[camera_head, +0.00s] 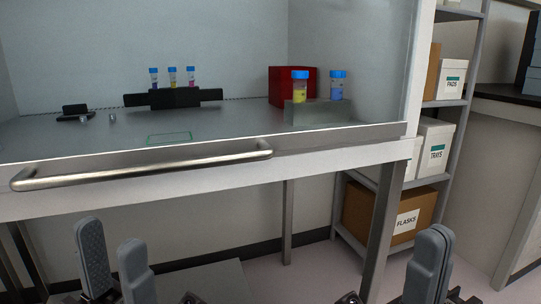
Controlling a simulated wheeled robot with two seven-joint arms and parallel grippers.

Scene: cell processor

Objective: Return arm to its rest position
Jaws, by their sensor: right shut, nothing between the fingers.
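My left gripper (112,236) is at the lower left of the head view. Its two grey fingers point up and stand apart, with nothing between them. My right gripper (434,238) is at the lower right, its grey fingers together and empty. Both grippers are in front of the cabinet and low in the view, below the level of its work surface and apart from its objects. The arm links behind the fingers are mostly out of view.
A metal handle bar (150,166) runs along the cabinet front. Inside stand a black rack (175,98) with several tubes, a red box (284,80), and a yellow bottle (299,91) and blue bottle (337,90). Shelves at right hold a flasks box (370,208).

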